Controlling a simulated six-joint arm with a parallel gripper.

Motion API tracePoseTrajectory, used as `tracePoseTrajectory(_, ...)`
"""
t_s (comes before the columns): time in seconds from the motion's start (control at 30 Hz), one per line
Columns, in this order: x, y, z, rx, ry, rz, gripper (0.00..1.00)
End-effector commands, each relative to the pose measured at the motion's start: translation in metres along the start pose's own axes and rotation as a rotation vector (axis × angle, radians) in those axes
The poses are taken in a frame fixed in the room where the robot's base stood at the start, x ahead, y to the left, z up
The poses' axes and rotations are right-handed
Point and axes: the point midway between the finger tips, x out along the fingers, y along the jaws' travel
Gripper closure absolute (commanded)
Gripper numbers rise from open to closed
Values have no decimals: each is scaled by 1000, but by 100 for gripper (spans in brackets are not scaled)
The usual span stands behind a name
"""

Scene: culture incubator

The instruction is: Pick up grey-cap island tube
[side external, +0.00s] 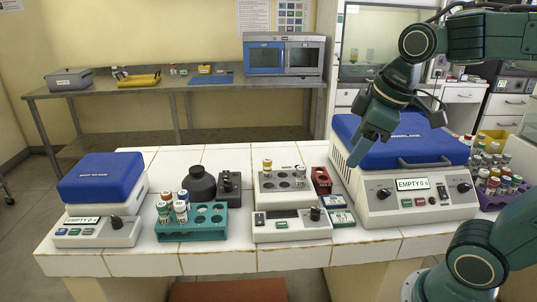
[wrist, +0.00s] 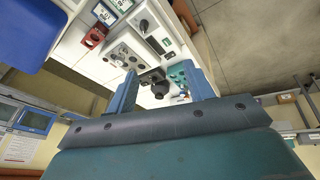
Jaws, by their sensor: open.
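Several capped tubes stand upright on the white-tiled island bench (side external: 165,252). In the side view, a tube with a pale grey or white cap (side external: 300,171) stands in the right part of the block on a grey instrument, beside a yellow-capped tube (side external: 267,166). Other tubes stand at the left end of the teal rack (side external: 190,234); one has a pale, greyish cap (side external: 180,210). I cannot tell surely which cap is grey. My gripper (side external: 357,160) is high, in front of the right blue-lidded machine, apart from the tubes. The wrist view shows its fingers (wrist: 162,90) apart and empty.
A black bottle (side external: 201,184) stands behind the teal rack. A red rack (side external: 321,180) is right of the block. Blue-lidded machines stand left (side external: 100,180) and right (side external: 410,145). A crowded purple rack (side external: 497,198) is at the far right. The bench's front strip is mostly clear.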

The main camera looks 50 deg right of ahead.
Motion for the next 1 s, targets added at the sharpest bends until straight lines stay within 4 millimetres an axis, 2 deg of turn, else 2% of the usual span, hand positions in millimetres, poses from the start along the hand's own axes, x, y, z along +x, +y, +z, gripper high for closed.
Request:
tracePoseTrajectory(0.2,13,32,-32,-232,-71,-31,48)
tracePoseTrajectory(0.47,39,71,-63,-509,-136,-92,48)
tracePoseTrajectory(0.7,72,109,-84,-763,-176,-171,48)
tracePoseTrajectory(1.0,122,154,-98,-1062,-192,-288,48)
